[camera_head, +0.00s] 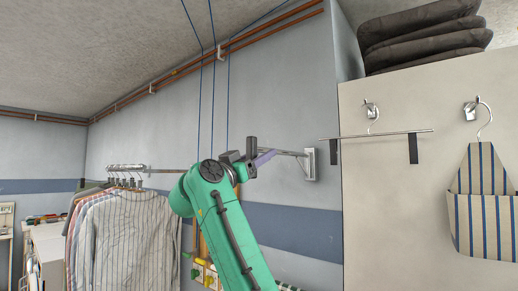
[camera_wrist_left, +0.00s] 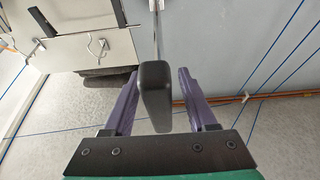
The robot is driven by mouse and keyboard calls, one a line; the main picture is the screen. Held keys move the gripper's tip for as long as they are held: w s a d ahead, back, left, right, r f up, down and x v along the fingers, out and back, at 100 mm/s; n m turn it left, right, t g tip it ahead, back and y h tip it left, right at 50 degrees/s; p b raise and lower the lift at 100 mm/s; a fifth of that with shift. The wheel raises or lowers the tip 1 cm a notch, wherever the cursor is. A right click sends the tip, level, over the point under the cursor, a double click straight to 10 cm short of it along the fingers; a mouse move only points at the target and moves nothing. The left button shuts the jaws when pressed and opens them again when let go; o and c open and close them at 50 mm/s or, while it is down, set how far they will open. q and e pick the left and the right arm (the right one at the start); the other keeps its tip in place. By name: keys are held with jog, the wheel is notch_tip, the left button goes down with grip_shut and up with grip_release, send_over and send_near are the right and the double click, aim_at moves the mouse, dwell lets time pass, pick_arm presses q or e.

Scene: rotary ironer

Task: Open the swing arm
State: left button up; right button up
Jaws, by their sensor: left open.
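The swing arm (camera_head: 292,153) is a thin metal bar that runs left from a bracket (camera_head: 310,165) on the blue-grey wall. Its black grip (camera_head: 252,146) is at my left gripper (camera_head: 262,158). In the left wrist view the grip (camera_wrist_left: 155,92) stands between the two purple fingers of my left gripper (camera_wrist_left: 158,73). The fingers are open, with a gap showing on both sides of the grip. The metal bar (camera_wrist_left: 159,35) leads away behind the grip. My right gripper is not in view.
A rail of striped shirts (camera_head: 130,235) hangs at the left. At the right, a pale cabinet (camera_head: 420,215) carries hooks, a hanger bar (camera_head: 375,135) and a striped apron (camera_head: 482,205). Dark folded cushions (camera_head: 420,35) lie on top. Blue lines and copper pipes (camera_head: 270,30) run above.

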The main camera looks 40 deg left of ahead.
pick_arm(q)
jog(key=shift+s, duration=0.1)
grip_shut()
dwell(1.2)
